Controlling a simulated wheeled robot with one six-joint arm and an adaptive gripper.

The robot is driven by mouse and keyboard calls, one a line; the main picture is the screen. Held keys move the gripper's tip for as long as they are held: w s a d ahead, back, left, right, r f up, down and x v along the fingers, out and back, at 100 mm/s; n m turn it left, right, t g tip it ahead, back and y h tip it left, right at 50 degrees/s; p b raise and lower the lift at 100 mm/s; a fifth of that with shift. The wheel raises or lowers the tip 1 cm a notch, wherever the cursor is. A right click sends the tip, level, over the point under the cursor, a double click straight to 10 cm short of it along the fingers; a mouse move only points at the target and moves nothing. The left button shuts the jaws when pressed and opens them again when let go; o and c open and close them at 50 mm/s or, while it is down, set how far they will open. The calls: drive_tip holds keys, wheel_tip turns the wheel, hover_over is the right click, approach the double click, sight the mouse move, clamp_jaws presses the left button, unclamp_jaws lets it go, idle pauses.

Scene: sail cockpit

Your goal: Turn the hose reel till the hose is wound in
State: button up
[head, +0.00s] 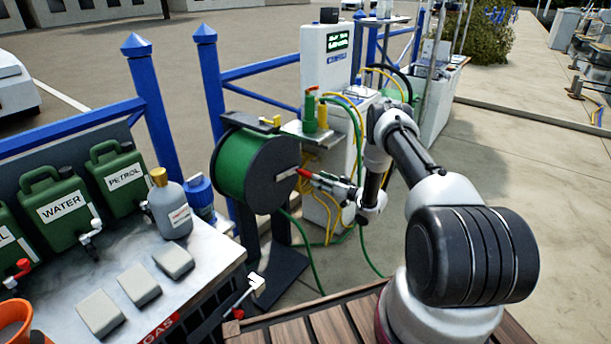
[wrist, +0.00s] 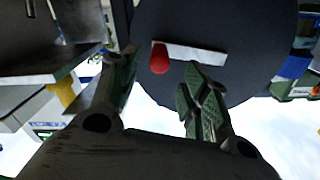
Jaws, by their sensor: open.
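The hose reel (head: 228,165) stands on a dark post, a black-sided drum wound with green hose. In the wrist view its dark side disc (wrist: 225,25) fills the upper middle, with a pale crank bar (wrist: 190,52) across it. A red crank handle (wrist: 159,58) sticks out from the bar's left end; it also shows in the head view (head: 304,173). My gripper (wrist: 158,75) is open, with the red handle between its spread fingers in the picture. I cannot tell whether either finger touches it. Green hose (head: 305,255) hangs from the reel down to the ground.
A white service pedestal (head: 327,70) with green and yellow hoses stands behind the reel. A counter (head: 215,262) with jerrycans (head: 65,205), a grey bottle (head: 170,207) and grey blocks is at left. Blue posts (head: 152,105) stand behind. Paving at right is open.

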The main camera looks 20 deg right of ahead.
sight(305, 174)
drive_tip(key=w+a+n, duration=0.1)
drive_tip(key=w, duration=0.1)
drive_tip(key=w+a+n, duration=0.1)
drive_tip(key=w+a, duration=0.1)
drive_tip(key=w+a+n, duration=0.1)
drive_tip(key=w, duration=0.1)
drive_tip(key=shift+w+a, duration=0.2)
drive_tip(key=shift+a, duration=0.1)
drive_tip(key=shift+f, duration=0.1)
clamp_jaws()
